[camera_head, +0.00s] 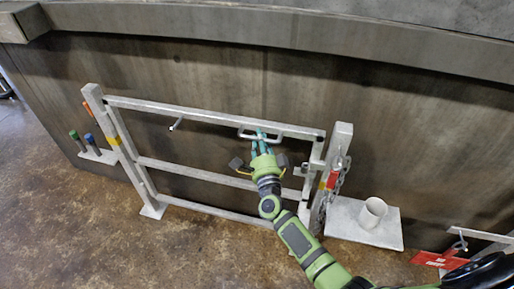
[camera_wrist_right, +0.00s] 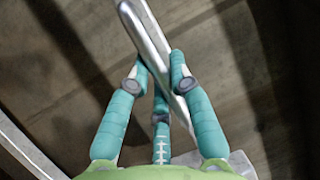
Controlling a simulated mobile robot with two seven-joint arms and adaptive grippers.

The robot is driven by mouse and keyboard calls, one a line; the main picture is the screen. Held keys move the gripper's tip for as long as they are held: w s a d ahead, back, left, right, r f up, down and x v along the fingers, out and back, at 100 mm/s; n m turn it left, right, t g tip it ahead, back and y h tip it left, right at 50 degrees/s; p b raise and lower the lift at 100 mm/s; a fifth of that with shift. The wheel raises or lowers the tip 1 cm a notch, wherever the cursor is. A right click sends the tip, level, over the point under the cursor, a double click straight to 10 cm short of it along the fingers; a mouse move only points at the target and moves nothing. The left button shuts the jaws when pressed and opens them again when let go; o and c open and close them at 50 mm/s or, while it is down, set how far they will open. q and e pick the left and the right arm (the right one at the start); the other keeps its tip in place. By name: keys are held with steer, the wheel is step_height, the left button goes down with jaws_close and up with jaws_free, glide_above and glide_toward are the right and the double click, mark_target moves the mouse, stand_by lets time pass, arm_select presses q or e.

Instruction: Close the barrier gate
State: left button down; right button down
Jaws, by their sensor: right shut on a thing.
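The barrier gate (camera_head: 205,165) is a pale metal frame of horizontal bars between a left post (camera_head: 121,150) and a right post (camera_head: 330,165), in front of a dark metal wall. It looks in line with the posts in the head view. My right gripper (camera_head: 262,137) is at the gate's top bar, with its fingers around the gate handle (camera_head: 284,133). In the right wrist view, the teal fingers (camera_wrist_right: 160,85) are closed about the handle bar (camera_wrist_right: 150,38). My left gripper is not seen.
A chain with a red tag (camera_head: 332,180) hangs at the right post. A pale plate (camera_head: 355,232) with a short white cylinder (camera_head: 371,213) stands right of it. A small rack with coloured handles (camera_head: 90,140) is at left. The floor (camera_head: 70,235) in front is clear.

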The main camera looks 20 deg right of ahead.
steer(key=shift+w+d+r, duration=0.2)
steer(key=shift+d+r, duration=0.1)
steer(key=shift+r, duration=0.1)
steer(key=c, duration=1.2)
jaws_free()
steer(key=shift+o, duration=0.5)
steer(key=shift+w+f, duration=0.2)
steer(key=shift+f, duration=0.05)
steer(key=shift+s+f, duration=0.2)
steer(key=shift+s, duration=0.1)
steer(key=v, duration=1.1)
steer(key=shift+s, duration=0.2)
